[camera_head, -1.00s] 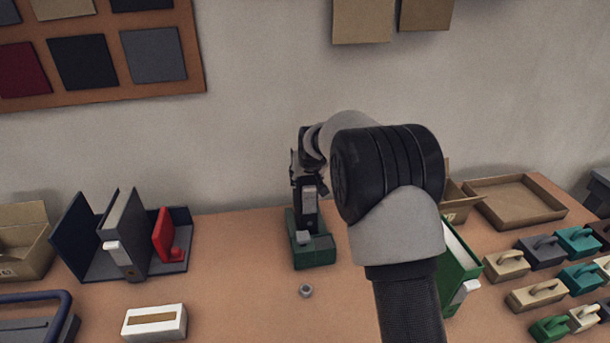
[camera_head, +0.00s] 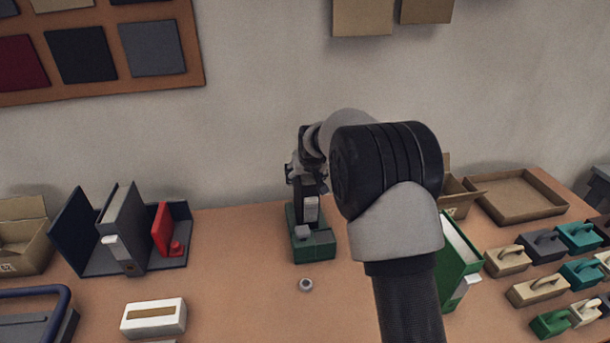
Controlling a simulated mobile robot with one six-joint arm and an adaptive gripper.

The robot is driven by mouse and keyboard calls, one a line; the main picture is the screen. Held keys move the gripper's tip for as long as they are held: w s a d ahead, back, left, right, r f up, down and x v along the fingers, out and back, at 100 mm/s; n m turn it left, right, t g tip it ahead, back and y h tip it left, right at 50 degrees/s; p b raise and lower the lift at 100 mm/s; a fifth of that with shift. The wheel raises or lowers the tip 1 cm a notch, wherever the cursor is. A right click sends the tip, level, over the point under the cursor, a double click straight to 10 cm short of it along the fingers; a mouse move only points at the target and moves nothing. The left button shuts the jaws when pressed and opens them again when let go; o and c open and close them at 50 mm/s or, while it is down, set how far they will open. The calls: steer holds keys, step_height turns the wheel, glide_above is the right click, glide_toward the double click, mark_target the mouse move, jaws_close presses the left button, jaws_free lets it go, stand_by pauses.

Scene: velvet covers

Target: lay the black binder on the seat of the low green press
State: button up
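The low green press (camera_head: 316,250) stands on the table near the wall, with a grey knob (camera_head: 302,232) on its front part. A small black binder (camera_head: 309,188) with a light grey label appears roughly upright at the press, behind the knob. Whether it rests on the seat is hard to see. My gripper (camera_head: 306,174) points down at the top of the binder, its fingers around or just above it. The fingers are small and dark, so their grip is unclear. My arm hides what lies right of the press.
A dark blue bookend (camera_head: 76,236) at left holds a dark grey binder (camera_head: 126,230) and a red piece (camera_head: 163,232). A white box (camera_head: 154,329), a small grey nut (camera_head: 306,285), a green binder (camera_head: 457,270), a cardboard tray (camera_head: 518,197) and several handled blocks surround the press.

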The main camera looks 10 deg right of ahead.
steer(key=shift+s+f, duration=0.1)
steer(key=v, duration=1.2)
